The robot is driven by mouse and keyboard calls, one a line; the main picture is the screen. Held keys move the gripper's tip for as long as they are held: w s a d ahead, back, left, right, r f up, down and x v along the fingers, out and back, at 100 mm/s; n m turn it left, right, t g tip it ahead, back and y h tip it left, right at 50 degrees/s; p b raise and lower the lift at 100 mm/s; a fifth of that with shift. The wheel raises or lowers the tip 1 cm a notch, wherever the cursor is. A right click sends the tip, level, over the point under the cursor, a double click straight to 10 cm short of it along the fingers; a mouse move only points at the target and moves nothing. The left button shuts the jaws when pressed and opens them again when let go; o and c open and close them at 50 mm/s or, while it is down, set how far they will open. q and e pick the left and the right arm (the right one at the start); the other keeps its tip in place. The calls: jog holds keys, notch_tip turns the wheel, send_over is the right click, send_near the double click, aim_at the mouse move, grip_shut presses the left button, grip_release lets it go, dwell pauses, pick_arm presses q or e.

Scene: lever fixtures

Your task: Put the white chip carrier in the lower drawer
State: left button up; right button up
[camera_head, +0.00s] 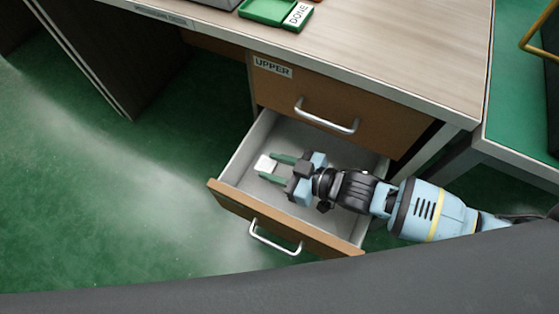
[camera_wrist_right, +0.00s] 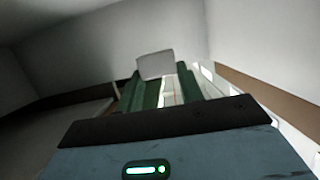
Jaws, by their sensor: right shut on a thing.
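The white chip carrier (camera_head: 265,164) is at the tips of my right gripper (camera_head: 274,168), inside the open lower drawer (camera_head: 228,191). The right gripper's green fingers are shut on it. In the right wrist view the carrier (camera_wrist_right: 156,65) shows as a pale square between the far ends of the green fingers (camera_wrist_right: 160,88), with the drawer's grey walls around it. I cannot tell whether the carrier touches the drawer floor. The drawer is pulled out below the closed drawer labelled UPPER (camera_head: 330,105). My left gripper is not in view.
The desk top (camera_head: 400,40) overhangs the drawers. The lower drawer's front has a metal handle (camera_head: 275,240). A green-topped table (camera_head: 522,110) stands at the right. The rest of the drawer looks empty.

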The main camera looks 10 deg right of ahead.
jog(key=shift+w+d+f, duration=0.15)
jog(key=shift+w+d, duration=0.3)
jog(key=shift+w, duration=0.25)
jog(key=shift+w+d+f+b, duration=0.1)
jog(key=shift+w+f+b, duration=0.05)
jog(key=shift+f+b, duration=0.4)
jog(key=shift+f, duration=0.45)
jog(key=shift+f, duration=0.1)
jog(key=o, duration=1.2)
